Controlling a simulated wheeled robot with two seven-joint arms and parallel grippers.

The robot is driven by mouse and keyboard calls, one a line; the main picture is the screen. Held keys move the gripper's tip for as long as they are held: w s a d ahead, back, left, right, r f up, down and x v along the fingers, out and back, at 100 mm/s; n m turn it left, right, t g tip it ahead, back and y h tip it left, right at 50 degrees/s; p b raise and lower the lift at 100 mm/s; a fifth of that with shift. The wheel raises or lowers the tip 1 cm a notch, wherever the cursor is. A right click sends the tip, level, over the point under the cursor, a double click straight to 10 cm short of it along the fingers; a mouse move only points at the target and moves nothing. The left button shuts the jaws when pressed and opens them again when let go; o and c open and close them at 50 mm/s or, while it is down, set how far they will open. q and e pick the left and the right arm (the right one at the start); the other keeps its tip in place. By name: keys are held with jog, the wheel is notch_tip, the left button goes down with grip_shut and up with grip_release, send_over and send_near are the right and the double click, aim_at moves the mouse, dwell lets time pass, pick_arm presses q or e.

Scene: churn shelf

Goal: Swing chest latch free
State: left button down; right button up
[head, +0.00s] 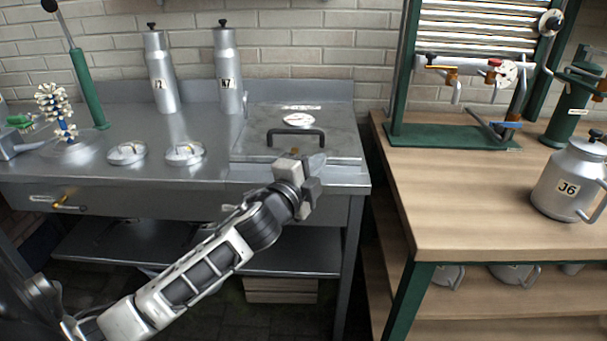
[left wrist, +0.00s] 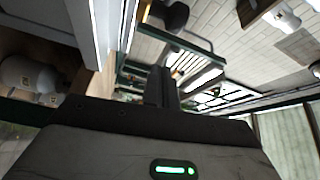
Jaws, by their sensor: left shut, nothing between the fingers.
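The steel chest lid (head: 250,145) is set in the right end of the metal counter and lies flat and closed. It carries a black bar handle (head: 296,132) and a round white label. My left gripper (head: 312,178) is at the front edge of the lid, shut and empty. I cannot make out the latch; the gripper and wrist cover part of that front edge. In the left wrist view the dark closed fingers (left wrist: 161,87) point away from the camera with nothing between them. My right gripper is not in view.
A wooden bench (head: 470,200) with a green-framed rack and a can marked 36 (head: 570,182) stands right, across a narrow gap.

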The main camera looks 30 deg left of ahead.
pick_arm(q)
jog(key=shift+s+a+f, duration=0.1)
jog(key=shift+s+a, duration=0.1)
jog(key=shift+a, duration=0.4)
jog(key=shift+s+a+f, duration=0.1)
jog(key=shift+s+a, duration=0.1)
jog(key=shift+a, duration=0.45)
jog(key=shift+s+a+f, duration=0.1)
jog(key=shift+s+a, duration=0.1)
jog(key=shift+a, duration=0.4)
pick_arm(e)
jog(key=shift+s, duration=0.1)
